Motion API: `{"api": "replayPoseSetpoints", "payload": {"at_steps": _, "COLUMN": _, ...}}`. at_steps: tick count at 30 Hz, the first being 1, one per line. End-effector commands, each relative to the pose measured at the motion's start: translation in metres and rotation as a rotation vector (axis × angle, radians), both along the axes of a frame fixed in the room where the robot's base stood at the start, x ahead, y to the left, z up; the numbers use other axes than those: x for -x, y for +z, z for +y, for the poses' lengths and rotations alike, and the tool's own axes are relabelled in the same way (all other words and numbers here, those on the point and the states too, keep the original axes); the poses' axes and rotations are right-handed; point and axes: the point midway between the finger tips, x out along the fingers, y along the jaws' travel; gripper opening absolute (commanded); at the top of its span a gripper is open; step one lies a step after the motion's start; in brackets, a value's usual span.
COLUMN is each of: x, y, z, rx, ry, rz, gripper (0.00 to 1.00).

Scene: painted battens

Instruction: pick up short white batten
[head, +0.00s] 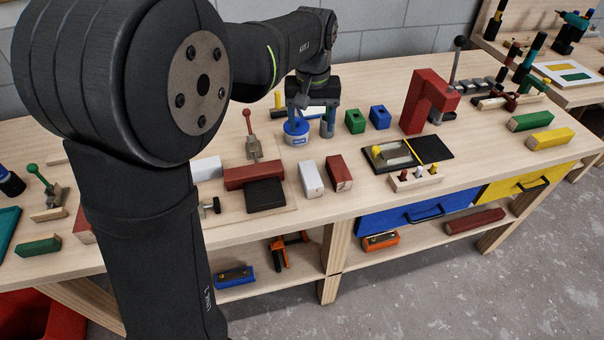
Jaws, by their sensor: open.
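A short white batten (310,177) lies on the bench just left of a short red batten (339,173), with a gap between them. A second white piece (207,168) lies further left, partly hidden behind my arm, so its length cannot be told. My gripper (312,124) is open, pointing down over the back of the bench beside a blue and white tin (296,133). It is behind the short white batten and apart from it. I see nothing held between its fingers.
A longer red batten (254,176) and a black block (265,195) lie left of the white batten. A red-handled clamp (251,135) stands behind them. Green (355,121) and blue (379,117) blocks and a tall red bracket (416,103) stand to the right.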

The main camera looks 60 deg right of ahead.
Motion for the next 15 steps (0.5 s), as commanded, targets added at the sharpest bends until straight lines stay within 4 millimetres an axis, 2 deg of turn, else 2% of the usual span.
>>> {"api": "replayPoseSetpoints", "payload": {"at_steps": 15, "x": -0.0016, "y": 0.0032, "z": -0.0005, "rx": 0.001, "ry": -1.065, "rz": 0.0, "gripper": 0.66}}
